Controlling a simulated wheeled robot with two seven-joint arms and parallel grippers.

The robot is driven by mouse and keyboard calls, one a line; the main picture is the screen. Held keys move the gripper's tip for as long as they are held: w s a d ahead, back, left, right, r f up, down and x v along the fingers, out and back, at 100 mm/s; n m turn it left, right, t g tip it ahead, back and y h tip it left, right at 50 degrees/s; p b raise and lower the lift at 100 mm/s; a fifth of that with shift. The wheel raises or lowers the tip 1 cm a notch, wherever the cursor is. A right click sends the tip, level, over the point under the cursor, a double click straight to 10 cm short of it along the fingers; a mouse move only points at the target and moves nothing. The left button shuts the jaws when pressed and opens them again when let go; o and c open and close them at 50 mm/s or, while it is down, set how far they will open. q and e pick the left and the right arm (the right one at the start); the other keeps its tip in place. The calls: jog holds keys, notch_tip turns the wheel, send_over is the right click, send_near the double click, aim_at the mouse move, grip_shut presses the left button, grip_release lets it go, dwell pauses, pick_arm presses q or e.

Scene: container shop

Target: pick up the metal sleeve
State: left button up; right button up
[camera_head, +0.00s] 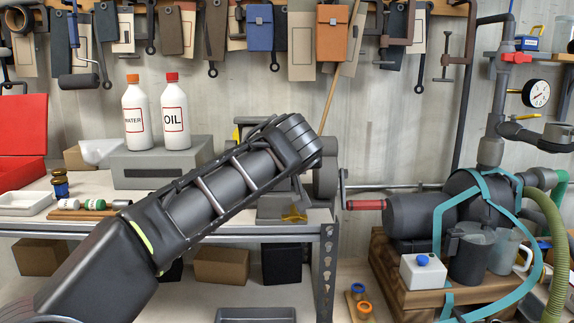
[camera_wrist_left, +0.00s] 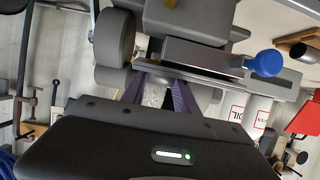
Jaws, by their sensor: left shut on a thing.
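My left gripper (camera_wrist_left: 160,88) shows in the left wrist view with its two dark fingers on either side of a small pale grey piece. I take this piece for the metal sleeve (camera_wrist_left: 154,96); most of it is hidden by the fingers and the grey machine body beyond. In the head view my left arm rises from the lower left to the middle and hides its own gripper and the sleeve. My right gripper is in neither view.
A grey bench machine (camera_head: 325,168) stands at the workbench's right end, close to my left gripper. White water (camera_head: 137,120) and oil (camera_head: 175,118) bottles stand on a grey box (camera_head: 160,165). A pump (camera_head: 415,215) with hoses is at right. A white tray (camera_head: 25,204) lies at left.

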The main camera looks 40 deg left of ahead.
pick_arm(q)
grip_shut()
notch_tip(320, 180, up, 10)
jog(key=p, duration=0.2)
dwell(0.4)
